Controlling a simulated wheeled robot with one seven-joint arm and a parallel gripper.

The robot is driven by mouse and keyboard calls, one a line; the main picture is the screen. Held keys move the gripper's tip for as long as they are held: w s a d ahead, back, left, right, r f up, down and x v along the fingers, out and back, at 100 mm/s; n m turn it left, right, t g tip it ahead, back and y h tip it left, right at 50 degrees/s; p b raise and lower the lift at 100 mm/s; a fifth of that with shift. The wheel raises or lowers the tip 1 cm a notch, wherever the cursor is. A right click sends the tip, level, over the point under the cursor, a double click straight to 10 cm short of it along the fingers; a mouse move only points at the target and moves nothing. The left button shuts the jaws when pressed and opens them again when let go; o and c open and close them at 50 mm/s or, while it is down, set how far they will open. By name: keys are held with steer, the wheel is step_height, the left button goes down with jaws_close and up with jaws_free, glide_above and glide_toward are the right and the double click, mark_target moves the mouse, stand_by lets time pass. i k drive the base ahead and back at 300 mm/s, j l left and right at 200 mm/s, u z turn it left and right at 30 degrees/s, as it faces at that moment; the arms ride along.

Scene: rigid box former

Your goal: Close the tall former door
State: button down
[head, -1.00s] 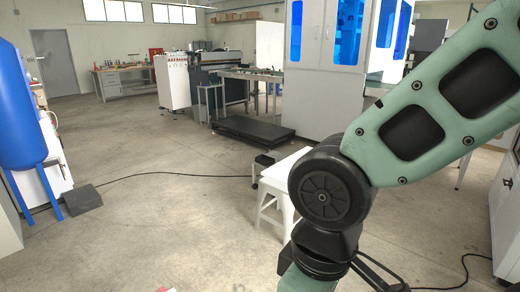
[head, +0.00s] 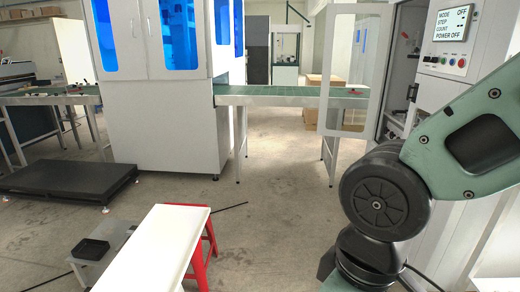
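The tall former door (head: 327,70) is a white-framed door with a clear window, at the upper right in the head view. It stands open, swung out to the left from the box former (head: 440,75), a light cabinet with a small display and buttons. The opening beside the door shows part of the machine's inside. My arm crosses the lower right and hides the lower part of the former. My gripper is out of the frame, so its state cannot be seen.
A conveyor table (head: 285,96) runs from the white cabinet with blue windows (head: 150,110) to behind the door. A white-topped stool with red legs (head: 160,235) stands at the front, beside a low grey stool with a black tray (head: 90,249). Floor between the stool and former is clear.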

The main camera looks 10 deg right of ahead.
mark_target(385, 11)
steer(key=i+l+z, duration=0.2)
steer(key=i+z, duration=0.15)
steer(key=i, duration=0.65)
steer(key=i+z, duration=0.35)
steer(key=i, duration=0.6)
steer(key=i+u, duration=0.2)
steer(key=i, duration=0.3)
steer(key=i+u, duration=0.25)
steer(key=i, duration=0.25)
steer(key=i+l+u, duration=0.2)
steer(key=i, duration=0.3)
steer(key=i+l+u, duration=0.2)
steer(key=i, duration=0.3)
steer(key=i+l+u, duration=0.45)
steer(key=i+l, duration=0.45)
steer(key=l, duration=0.15)
